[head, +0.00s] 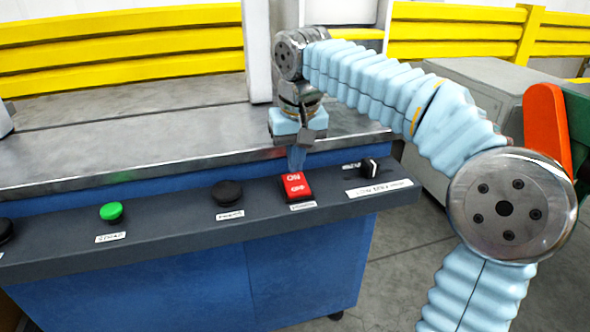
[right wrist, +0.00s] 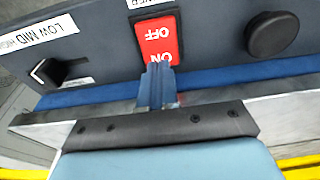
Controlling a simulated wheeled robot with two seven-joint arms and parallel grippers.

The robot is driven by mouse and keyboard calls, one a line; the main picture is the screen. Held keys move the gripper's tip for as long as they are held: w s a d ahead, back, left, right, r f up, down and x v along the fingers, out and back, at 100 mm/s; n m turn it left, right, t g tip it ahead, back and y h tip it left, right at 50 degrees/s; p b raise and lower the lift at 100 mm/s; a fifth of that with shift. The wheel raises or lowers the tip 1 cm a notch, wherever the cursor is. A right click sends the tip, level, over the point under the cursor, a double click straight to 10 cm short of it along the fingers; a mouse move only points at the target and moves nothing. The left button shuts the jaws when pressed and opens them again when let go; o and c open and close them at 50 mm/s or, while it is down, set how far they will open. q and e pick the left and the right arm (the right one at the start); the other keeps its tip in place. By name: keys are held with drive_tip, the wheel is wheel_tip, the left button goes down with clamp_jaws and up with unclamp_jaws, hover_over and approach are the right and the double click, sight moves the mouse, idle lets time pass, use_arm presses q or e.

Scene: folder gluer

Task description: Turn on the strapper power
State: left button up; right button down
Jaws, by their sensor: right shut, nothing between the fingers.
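The red power switch (head: 297,188), marked ON and OFF, sits on the dark control panel of the strapper. It also shows in the right wrist view (right wrist: 158,38), with a partly hidden label above it. My right gripper (head: 297,160) points down at the far, ON end of the switch. Its fingers are shut and empty. In the right wrist view the fingertips (right wrist: 157,72) overlap the edge by the word ON. I cannot tell whether they touch it or which way the rocker is tilted. My left gripper is not in view.
Left of the switch are a black knob (head: 227,193) and a green button (head: 111,212). Right of it is a selector (head: 370,167) marked LOW MID HIGH. Behind the panel lies the metal tabletop (head: 150,155), with a grey upright (head: 257,60) near my wrist.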

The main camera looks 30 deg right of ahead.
drive_tip(key=shift+w+f, duration=0.1)
drive_tip(key=shift+f, duration=0.8)
